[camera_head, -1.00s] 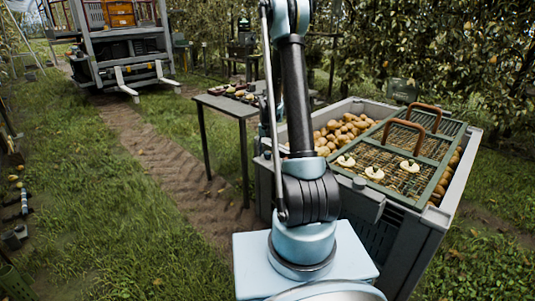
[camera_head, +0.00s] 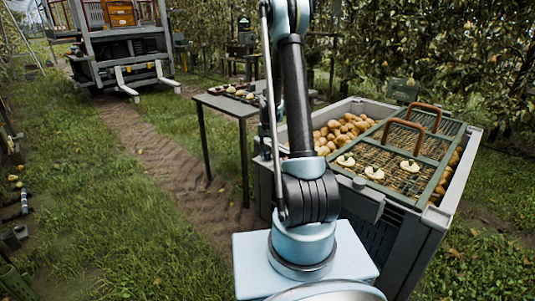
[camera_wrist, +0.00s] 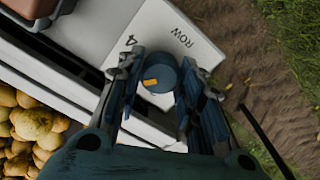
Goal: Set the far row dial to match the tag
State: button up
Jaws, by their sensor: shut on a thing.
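In the wrist view a round dark blue dial (camera_wrist: 164,73) with a short orange mark (camera_wrist: 150,83) sits on a pale plate (camera_wrist: 200,62). The plate carries the printed word ROW and a figure 4 (camera_wrist: 130,40). The orange mark lies on the lower left part of the dial in the picture. My gripper (camera_wrist: 160,78) has one finger on each side of the dial and is shut on it. The fingers cover parts of the plate, so other figures may be hidden. My gripper and the dial are hidden in the head view. I cannot make out a separate tag.
A grey bin (camera_head: 415,225) of pears (camera_head: 340,130) stands at right, with a green mesh rack (camera_head: 435,145) and brown handles (camera_head: 404,126) on top. A dark side table (camera_head: 222,103) with small items stands behind my arm.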

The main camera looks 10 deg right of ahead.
aim_at(268, 152)
jog(key=m, duration=1)
jog(key=shift+m, duration=0.4)
dwell(0.4)
jog(key=o, duration=1.1)
jog(key=shift+c, duration=0.2)
notch_tip(268, 152, up, 12)
